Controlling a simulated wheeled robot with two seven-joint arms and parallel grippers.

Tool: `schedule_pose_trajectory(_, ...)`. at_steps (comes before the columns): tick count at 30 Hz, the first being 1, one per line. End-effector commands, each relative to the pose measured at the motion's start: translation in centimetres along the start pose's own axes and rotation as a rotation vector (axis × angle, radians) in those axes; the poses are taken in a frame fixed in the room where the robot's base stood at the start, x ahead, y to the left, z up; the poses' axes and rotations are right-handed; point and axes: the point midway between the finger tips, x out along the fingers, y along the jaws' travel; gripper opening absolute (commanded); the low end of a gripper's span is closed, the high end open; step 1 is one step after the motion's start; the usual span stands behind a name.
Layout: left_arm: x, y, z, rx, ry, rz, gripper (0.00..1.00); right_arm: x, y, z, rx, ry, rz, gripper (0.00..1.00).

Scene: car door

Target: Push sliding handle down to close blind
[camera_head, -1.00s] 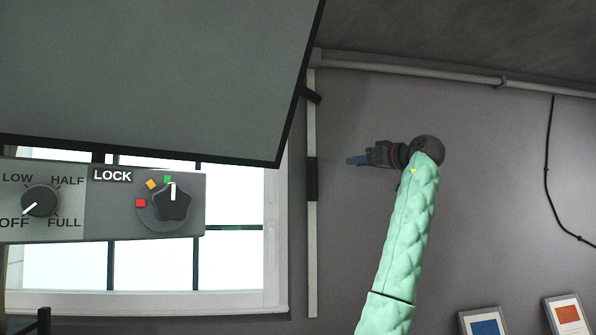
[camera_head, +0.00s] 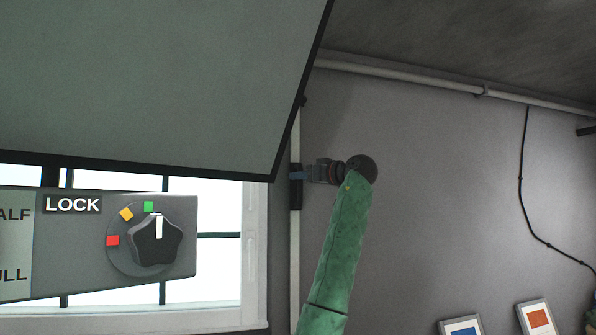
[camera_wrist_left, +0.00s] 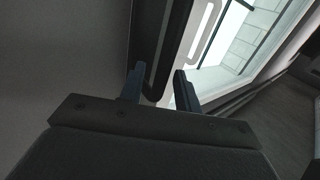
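A pale vertical rail (camera_head: 295,245) runs down the wall to the right of the window. A black sliding handle (camera_head: 296,196) sits on it. My left gripper (camera_head: 297,175) points left at the rail, level with the upper part of the handle. In the left wrist view my left gripper's (camera_wrist_left: 158,88) two fingers are apart. A long dark bar with a rounded end (camera_wrist_left: 152,93), seemingly the handle, shows between them, close to the left finger. I cannot tell whether they touch. The window (camera_head: 205,275) is bright and uncovered where it shows. My right gripper is not in view.
A large grey panel (camera_head: 150,80) with a black edge covers the upper left and hides the rail's top. A lock panel with a knob (camera_head: 156,238) stands before the window. A pipe (camera_head: 420,82) crosses the wall above my arm. The wall to the right is mostly clear.

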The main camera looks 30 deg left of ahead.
Motion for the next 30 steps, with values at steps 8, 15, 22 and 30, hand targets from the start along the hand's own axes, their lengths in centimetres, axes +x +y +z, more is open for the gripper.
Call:
schedule_pose_trajectory(8, 1.8, 0.0, 0.0, -0.001, 0.000, 0.001, 0.33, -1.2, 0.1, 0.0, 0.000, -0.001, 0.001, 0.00)
schedule_pose_trajectory(15, 1.8, 0.0, 0.1, -0.001, 0.000, 0.001, 0.25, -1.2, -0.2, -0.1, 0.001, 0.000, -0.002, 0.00)
schedule_pose_trajectory(22, 1.7, 0.0, 0.0, -0.001, 0.001, 0.001, 0.00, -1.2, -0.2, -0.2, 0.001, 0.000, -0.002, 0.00)
schedule_pose_trajectory(30, 2.2, 0.0, 0.8, 0.000, 0.001, 0.001, 0.00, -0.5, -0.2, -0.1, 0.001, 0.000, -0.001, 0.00)
